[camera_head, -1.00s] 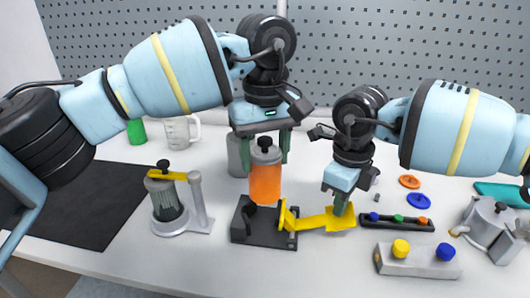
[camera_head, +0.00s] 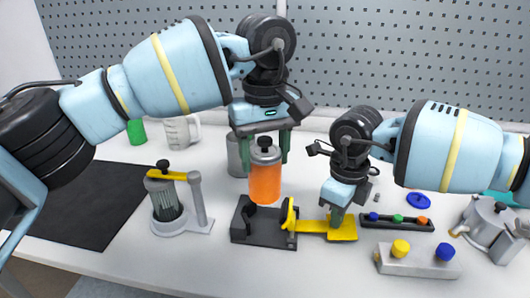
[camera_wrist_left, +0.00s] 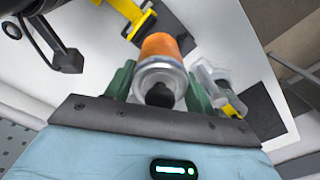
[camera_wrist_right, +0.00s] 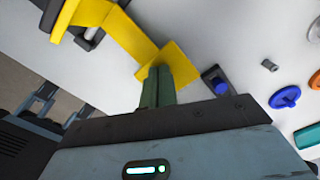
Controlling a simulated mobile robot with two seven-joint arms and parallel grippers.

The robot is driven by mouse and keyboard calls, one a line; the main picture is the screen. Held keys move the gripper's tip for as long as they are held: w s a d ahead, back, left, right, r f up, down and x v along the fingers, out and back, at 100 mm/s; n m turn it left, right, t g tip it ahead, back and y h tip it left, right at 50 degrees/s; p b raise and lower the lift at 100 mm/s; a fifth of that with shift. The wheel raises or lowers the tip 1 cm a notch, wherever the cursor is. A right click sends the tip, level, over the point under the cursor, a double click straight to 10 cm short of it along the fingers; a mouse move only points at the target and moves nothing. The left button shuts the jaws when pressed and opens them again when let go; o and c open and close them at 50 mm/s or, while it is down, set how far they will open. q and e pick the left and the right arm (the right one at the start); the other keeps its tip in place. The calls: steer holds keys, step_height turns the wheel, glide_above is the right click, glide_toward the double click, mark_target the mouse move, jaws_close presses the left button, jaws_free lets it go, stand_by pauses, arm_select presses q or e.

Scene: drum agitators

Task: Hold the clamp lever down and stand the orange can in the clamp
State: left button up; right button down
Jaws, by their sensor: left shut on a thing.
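The orange can (camera_head: 265,183), with a grey top and black knob, is upright between the fingers of my left gripper (camera_head: 265,160), which is shut on its grey upper part. It also shows in the left wrist view (camera_wrist_left: 160,46). The can is over the dark clamp (camera_head: 262,230); I cannot tell whether its bottom touches the clamp. The yellow clamp lever (camera_head: 342,230) lies low, extending right from the clamp. My right gripper (camera_head: 337,222) is shut, its fingertips together on the lever's flat end, also seen in the right wrist view (camera_wrist_right: 172,60).
A stand with a ribbed jar and yellow arm (camera_head: 167,200) is left of the clamp, beside a black mat (camera_head: 85,205). A grey canister (camera_head: 236,155) stands behind the can. A button box (camera_head: 415,262) and a tray of coloured pieces (camera_head: 395,222) are at the right.

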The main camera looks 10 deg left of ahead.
mark_target(264, 180)
arm_select(q)
steer(key=shift+f, duration=1)
steer(key=shift+f, duration=0.1)
steer(key=shift+f, duration=1.9)
steer(key=shift+f, duration=1.1)
steer(key=shift+f, duration=0.4)
